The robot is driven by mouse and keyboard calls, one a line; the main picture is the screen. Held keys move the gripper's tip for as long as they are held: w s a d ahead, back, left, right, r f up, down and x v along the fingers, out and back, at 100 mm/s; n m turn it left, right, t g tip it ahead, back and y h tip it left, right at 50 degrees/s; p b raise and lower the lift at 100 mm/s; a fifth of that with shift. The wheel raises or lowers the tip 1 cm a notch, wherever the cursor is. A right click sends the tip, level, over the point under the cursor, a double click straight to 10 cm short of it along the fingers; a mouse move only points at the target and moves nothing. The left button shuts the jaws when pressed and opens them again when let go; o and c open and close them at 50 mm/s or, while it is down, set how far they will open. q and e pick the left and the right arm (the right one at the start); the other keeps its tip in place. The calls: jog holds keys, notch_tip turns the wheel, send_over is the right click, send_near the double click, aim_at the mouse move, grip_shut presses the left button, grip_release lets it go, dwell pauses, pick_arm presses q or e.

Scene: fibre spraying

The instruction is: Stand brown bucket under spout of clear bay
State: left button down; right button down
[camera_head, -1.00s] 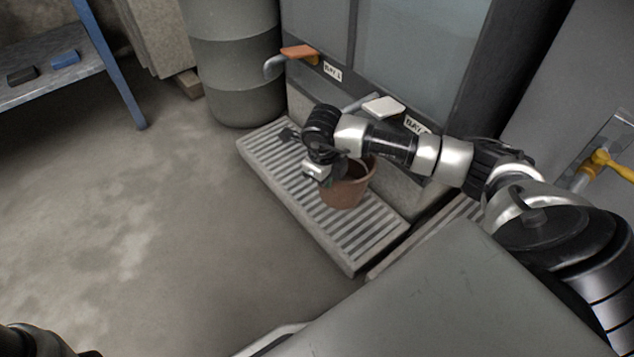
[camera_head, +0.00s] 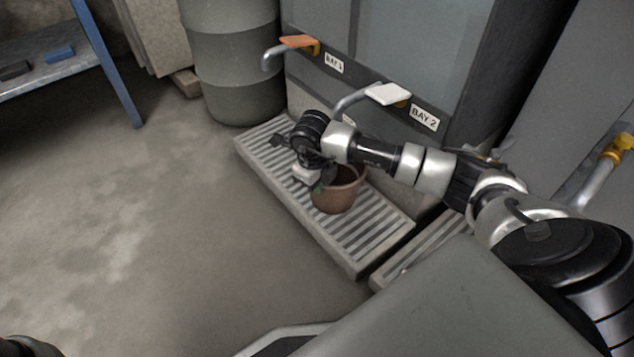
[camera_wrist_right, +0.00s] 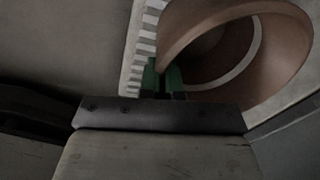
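The brown bucket (camera_head: 337,198) is upright over the slatted grate (camera_head: 358,243) below the bay 1 and bay 2 spouts. I cannot tell whether its base touches the slats. My right gripper (camera_head: 318,186) is at the bucket's left rim. In the right wrist view its green fingertips (camera_wrist_right: 162,78) sit on either side of the bucket wall (camera_wrist_right: 200,28), shut on it. The bay 2 spout (camera_head: 347,101), with a white lever, comes out behind and above the bucket. The bay 1 spout (camera_head: 270,56), with an orange lever, is farther left. My left gripper is out of view.
A grey barrel (camera_head: 230,60) stands left of the bays. A blue-legged table (camera_head: 110,70) is at the far left. A second grate (camera_head: 415,252) lies to the right, partly hidden. A yellow-handled tap (camera_head: 618,148) is at the right edge. The floor in front is clear.

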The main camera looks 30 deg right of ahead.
jog(key=c, duration=1.3)
grip_release()
jog(key=shift+c, duration=0.2)
